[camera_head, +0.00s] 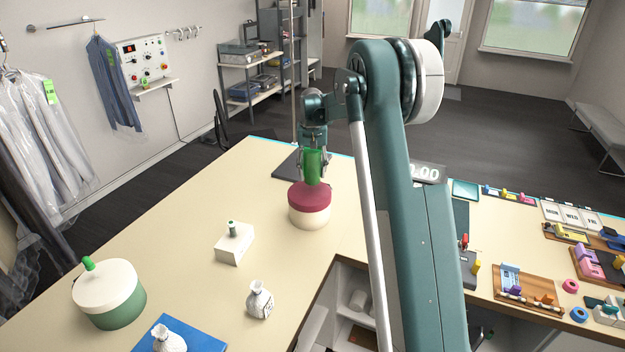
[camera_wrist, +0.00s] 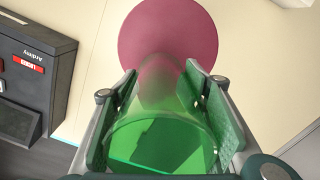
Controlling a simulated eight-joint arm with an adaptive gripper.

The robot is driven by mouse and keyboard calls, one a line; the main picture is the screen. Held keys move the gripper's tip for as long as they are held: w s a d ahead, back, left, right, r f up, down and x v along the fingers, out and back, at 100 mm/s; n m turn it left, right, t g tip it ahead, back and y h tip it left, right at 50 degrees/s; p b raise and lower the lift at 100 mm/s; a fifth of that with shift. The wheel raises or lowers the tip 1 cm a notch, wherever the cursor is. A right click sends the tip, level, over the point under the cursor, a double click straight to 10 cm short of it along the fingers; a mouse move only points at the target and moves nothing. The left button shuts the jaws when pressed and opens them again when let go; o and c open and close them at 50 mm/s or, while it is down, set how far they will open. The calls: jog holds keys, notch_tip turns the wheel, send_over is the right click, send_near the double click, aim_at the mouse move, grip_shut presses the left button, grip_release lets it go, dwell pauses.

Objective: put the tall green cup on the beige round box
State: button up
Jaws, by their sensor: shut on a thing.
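The tall green cup (camera_head: 313,163) is see-through and upright between the fingers of my gripper (camera_head: 313,172). In the wrist view the cup (camera_wrist: 165,140) has a finger pad on each side. My gripper is shut on it. The beige round box (camera_head: 309,219) with a dark red lid stands on the table directly below the cup. Its lid (camera_wrist: 165,30) shows beyond the cup in the wrist view. The cup's base is at or just over the lid; I cannot tell if they touch.
A green round box with a cream lid (camera_head: 107,289) stands front left. A dark device (camera_wrist: 35,75) lies beside the box. The table's left middle is clear.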

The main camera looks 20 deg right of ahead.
aim_at(312, 152)
jog(key=shift+f, duration=1.75)
jog(key=shift+f, duration=0.1)
jog(key=o, duration=0.9)
notch_tip(312, 152, up, 12)
jog(key=shift+r, duration=0.15)
jog(key=shift+a, duration=0.1)
